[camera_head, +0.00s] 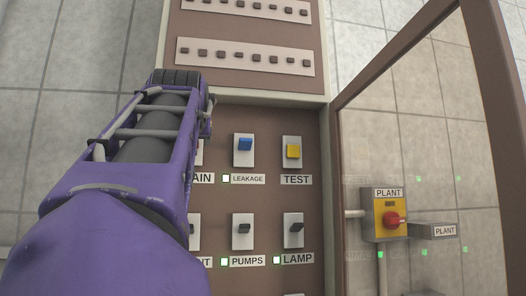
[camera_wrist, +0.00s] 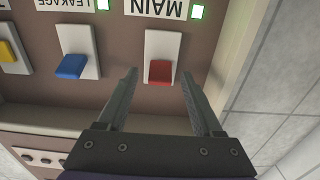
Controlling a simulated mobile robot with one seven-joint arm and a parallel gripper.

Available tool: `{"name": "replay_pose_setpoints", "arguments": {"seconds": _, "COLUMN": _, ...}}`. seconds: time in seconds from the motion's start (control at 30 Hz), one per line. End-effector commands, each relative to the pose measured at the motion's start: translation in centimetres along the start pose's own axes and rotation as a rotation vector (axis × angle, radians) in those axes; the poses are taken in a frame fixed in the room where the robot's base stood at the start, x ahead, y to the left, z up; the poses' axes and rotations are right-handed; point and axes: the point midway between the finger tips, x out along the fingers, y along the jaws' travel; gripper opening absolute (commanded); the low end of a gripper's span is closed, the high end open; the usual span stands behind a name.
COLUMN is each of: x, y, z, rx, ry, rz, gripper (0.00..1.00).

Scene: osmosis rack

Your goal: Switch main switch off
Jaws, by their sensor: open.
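The main switch (camera_wrist: 160,71) is a red lever on a white plate in the wrist view, under an upside-down MAIN label (camera_wrist: 160,8). A lit green lamp (camera_wrist: 197,12) is beside that label. My gripper (camera_wrist: 160,76) is open, with one finger on either side of the red lever in the picture. I cannot tell whether the fingers touch it or how far they stand from the panel. In the head view my purple arm hides the main switch and my gripper; only the end of the MAIN label (camera_head: 203,178) shows.
A blue LEAKAGE switch (camera_head: 244,144) and a yellow TEST switch (camera_head: 293,151) are right of my arm, with black PUMPS (camera_head: 243,228) and LAMP (camera_head: 294,227) switches below. A framed glass door (camera_head: 337,190) stands at the right; a red PLANT knob (camera_head: 393,219) shows through it.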

Motion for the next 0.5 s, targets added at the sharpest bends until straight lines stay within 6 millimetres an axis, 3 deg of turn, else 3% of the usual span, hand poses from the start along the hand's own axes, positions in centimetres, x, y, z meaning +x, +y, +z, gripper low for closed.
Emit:
{"name": "replay_pose_setpoints", "arguments": {"seconds": 0.27, "x": -0.03, "y": -0.04, "z": 0.01, "rx": 0.000, "ry": 0.000, "rz": 0.000, "gripper": 0.68}}
{"name": "replay_pose_setpoints", "arguments": {"seconds": 0.5, "x": -0.03, "y": -0.03, "z": 0.00, "rx": -0.001, "ry": 0.000, "rz": 0.000, "gripper": 0.26}}
